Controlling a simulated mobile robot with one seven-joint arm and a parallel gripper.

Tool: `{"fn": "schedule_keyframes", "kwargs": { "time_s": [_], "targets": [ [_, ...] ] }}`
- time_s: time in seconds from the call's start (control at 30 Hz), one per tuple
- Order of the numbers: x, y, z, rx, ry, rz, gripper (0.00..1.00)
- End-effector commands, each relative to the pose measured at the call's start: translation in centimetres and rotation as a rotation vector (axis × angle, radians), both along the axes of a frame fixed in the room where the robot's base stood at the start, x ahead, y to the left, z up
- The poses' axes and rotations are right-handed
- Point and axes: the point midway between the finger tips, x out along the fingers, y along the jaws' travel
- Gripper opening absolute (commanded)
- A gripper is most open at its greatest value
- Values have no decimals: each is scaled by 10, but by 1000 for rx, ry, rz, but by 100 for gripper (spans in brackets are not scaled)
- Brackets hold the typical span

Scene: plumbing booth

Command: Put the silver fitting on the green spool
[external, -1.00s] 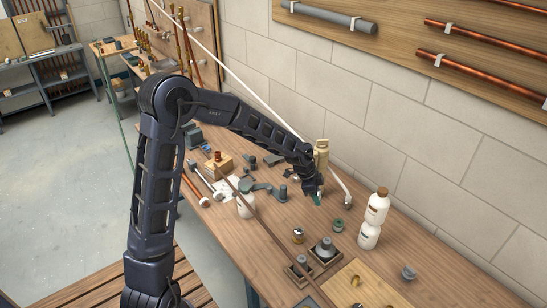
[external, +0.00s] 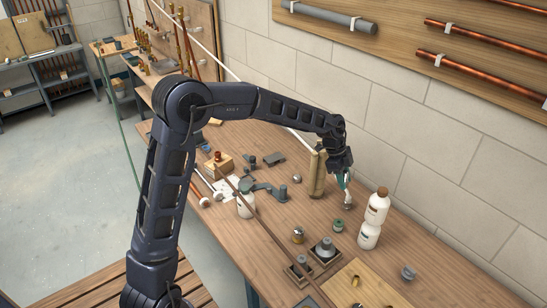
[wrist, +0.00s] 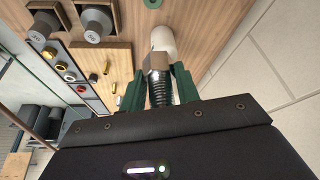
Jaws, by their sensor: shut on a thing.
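The silver fitting (wrist: 158,82), with a hex head and a threaded shank, sits between the two green fingers of my gripper (wrist: 157,90) in the wrist view. My gripper is shut on it. In the external view my gripper (external: 346,176) points down over the back of the bench, near the wall, and the fitting is too small there to make out clearly. The green spool (external: 338,225) stands on the bench, apart from the gripper and nearer the front. Its edge also shows at the top of the wrist view (wrist: 152,3).
A beige upright object (external: 318,174) is close left of my gripper. A brass-coloured can (external: 298,235) and grey fittings in square trays (external: 324,250) lie in front. A long brown pipe crosses the bench.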

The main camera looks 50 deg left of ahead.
Motion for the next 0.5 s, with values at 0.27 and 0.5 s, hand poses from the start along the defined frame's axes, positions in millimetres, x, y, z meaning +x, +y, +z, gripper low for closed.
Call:
{"fn": "schedule_keyframes", "kwargs": {
  "time_s": [0.27,0.5],
  "targets": [
    [6,-12,-10,-1,2,-66,5],
    [6,-12,-61,-2,1,-64,5]
  ]
}}
